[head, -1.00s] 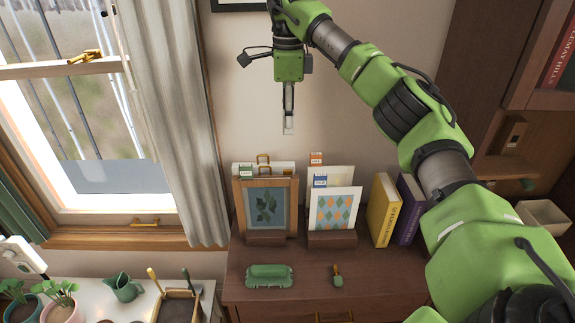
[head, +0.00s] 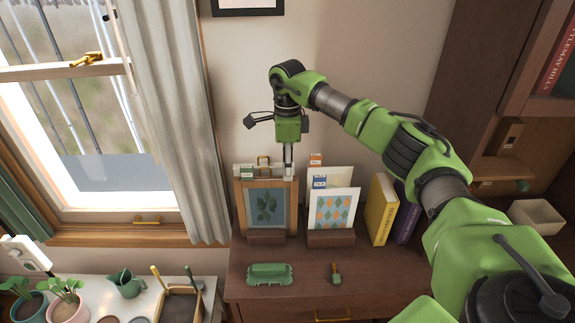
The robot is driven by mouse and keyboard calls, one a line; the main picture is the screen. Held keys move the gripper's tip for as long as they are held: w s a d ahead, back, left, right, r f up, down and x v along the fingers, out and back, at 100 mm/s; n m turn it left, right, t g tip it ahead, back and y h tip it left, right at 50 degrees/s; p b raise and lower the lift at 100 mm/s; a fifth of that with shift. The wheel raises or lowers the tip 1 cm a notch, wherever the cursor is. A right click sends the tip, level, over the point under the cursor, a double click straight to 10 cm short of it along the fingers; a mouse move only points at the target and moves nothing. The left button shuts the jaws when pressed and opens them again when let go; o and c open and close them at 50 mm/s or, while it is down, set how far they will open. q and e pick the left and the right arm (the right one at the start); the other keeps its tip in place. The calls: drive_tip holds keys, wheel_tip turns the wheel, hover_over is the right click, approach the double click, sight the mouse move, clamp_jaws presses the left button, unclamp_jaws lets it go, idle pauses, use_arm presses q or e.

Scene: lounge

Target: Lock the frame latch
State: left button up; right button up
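A wooden picture frame (head: 240,208) with a dark leaf print stands upright in a brown holder (head: 266,237) on the cabinet. A small brass piece (head: 263,161) shows above its top edge, by a pale bar; I cannot tell for sure that it is the latch. My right gripper (head: 289,174) points straight down at the frame's top right corner. Its fingers show as one narrow strip, so I cannot tell whether they are open or touching the frame. A brass latch (head: 87,60) also sits on the window's middle rail. My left gripper is out of view.
A card with diamonds (head: 336,212) stands in a second holder beside the frame, with yellow (head: 381,209) and purple books (head: 405,213) to its right. A green case (head: 270,274) and a small brass-and-green tool (head: 335,273) lie in front. The curtain (head: 175,130) hangs at left.

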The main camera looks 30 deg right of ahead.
clamp_jaws()
drive_tip(key=shift+m, duration=0.3)
drive_tip(key=m, duration=0.3)
drive_tip(key=shift+a+m, duration=0.1)
drive_tip(key=shift+m, duration=0.2)
drive_tip(key=shift+a+m+p, duration=0.1)
drive_tip(key=shift+a+m, duration=0.05)
drive_tip(key=shift+m, duration=2.1)
drive_tip(key=shift+a+m+p, duration=0.15)
drive_tip(key=shift+m, duration=2.15)
drive_tip(key=shift+a+m+p, duration=0.1)
drive_tip(key=shift+a+m, duration=0.05)
drive_tip(key=shift+m, duration=2.1)
drive_tip(key=shift+s, duration=0.1)
